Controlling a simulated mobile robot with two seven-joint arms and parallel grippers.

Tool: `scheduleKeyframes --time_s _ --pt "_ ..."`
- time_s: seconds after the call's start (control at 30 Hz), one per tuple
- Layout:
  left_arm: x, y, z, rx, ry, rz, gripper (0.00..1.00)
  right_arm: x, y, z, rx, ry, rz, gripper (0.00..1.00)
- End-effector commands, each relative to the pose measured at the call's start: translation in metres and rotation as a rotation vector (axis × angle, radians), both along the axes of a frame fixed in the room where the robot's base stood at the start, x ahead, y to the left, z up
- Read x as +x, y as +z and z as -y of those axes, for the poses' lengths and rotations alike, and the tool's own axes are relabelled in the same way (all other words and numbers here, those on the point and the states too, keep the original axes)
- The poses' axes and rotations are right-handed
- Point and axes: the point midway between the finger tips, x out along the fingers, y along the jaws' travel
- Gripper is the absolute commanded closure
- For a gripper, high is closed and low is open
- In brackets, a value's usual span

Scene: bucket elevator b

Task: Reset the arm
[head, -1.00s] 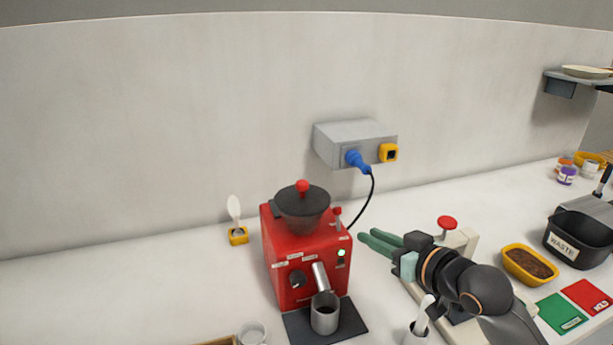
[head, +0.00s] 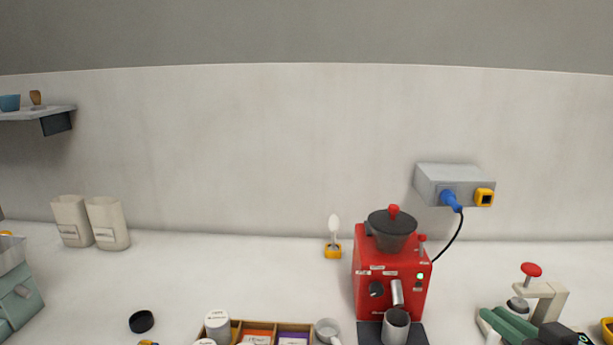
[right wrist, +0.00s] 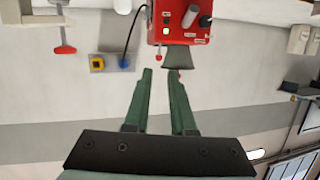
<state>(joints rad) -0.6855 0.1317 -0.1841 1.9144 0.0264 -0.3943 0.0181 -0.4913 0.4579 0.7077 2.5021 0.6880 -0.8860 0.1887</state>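My right gripper (head: 508,326) is low at the right edge of the head view, with its green fingers beside the red grinder. In the right wrist view its two green fingers (right wrist: 161,76) stand apart with nothing between them. The red grinder (head: 377,270) has a dark hopper, a lit green light and a metal cup (head: 396,325) at its front. In the right wrist view the grinder (right wrist: 168,22) appears upside down beyond the fingertips. My left gripper is not in view.
A grey socket box (head: 440,182) with a blue plug (head: 450,201) is on the wall. A red-knobbed press (head: 545,293) stands close to the right gripper. A wooden tray (head: 236,330) and a black lid (head: 141,321) are at the front. The counter's middle left is clear.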

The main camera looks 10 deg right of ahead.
Motion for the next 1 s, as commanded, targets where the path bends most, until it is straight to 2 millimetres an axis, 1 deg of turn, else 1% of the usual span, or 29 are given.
scheduleKeyframes --time_s 0.07,0.1,0.17,0.2,0.27,0.3,0.4,0.5,0.6,0.8,0.87,1.0 --pt "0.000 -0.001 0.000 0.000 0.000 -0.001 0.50 -0.003 -0.034 -0.013 0.004 0.010 -0.097 0.77" --pt "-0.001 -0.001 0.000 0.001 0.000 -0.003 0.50 -0.006 -0.054 -0.021 0.002 0.017 -0.158 0.77" --pt "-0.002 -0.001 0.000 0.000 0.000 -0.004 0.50 -0.014 -0.084 -0.035 -0.003 0.030 -0.254 0.77" --pt "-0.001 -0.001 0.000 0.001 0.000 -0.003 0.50 -0.020 -0.104 -0.046 -0.008 0.041 -0.318 0.77" --pt "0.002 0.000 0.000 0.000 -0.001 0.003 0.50 -0.031 -0.133 -0.064 -0.016 0.063 -0.418 0.77" --pt "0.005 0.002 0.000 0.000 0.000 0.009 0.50 -0.040 -0.151 -0.076 -0.023 0.079 -0.483 0.77" --pt "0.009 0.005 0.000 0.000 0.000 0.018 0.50 -0.063 -0.187 -0.106 -0.041 0.122 -0.629 0.77" --pt "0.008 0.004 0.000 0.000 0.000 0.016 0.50 -0.085 -0.211 -0.133 -0.060 0.167 -0.747 0.77" --pt "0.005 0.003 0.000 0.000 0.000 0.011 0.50 -0.106 -0.228 -0.157 -0.078 0.208 -0.843 0.77" --pt "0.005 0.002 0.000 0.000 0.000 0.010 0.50 -0.145 -0.247 -0.200 -0.117 0.292 -1.006 0.77" --pt "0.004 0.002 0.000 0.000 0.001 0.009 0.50 -0.136 -0.256 -0.198 -0.116 0.289 -0.969 0.77" --pt "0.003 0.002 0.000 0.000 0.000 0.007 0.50 -0.123 -0.274 -0.205 -0.109 0.301 -0.897 0.77"
